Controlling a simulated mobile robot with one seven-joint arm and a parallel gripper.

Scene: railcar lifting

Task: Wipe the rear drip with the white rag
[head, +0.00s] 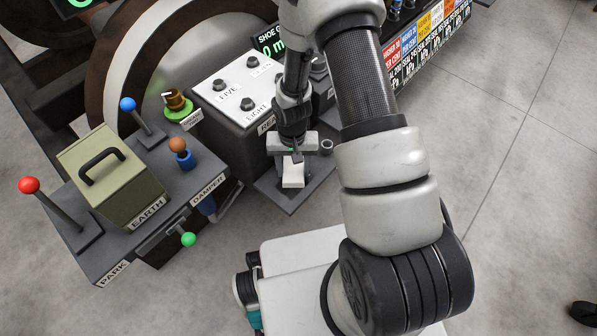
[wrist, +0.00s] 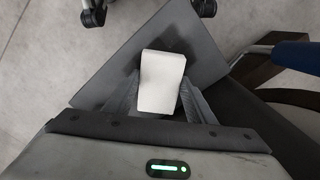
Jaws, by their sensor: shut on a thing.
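My gripper (head: 292,152) points down over a grey plate (head: 315,190) at the foot of the grey control box. It is shut on a white rag (head: 293,176), a small pale block in the head view. In the wrist view the rag (wrist: 161,82) sits between the two fingers, over the plate (wrist: 205,62). A dark wet-looking patch, seemingly the drip (wrist: 132,57), shows on the plate beside and beyond the rag. The rag covers part of it. I cannot tell whether the rag touches the plate.
The control box (head: 235,85) with black knobs stands just behind my gripper. To the left is a grey bench with an olive EARTH box (head: 110,175), a red-knobbed lever (head: 30,186), a blue-knobbed lever (head: 128,104) and a green knob (head: 188,239). Open floor lies right.

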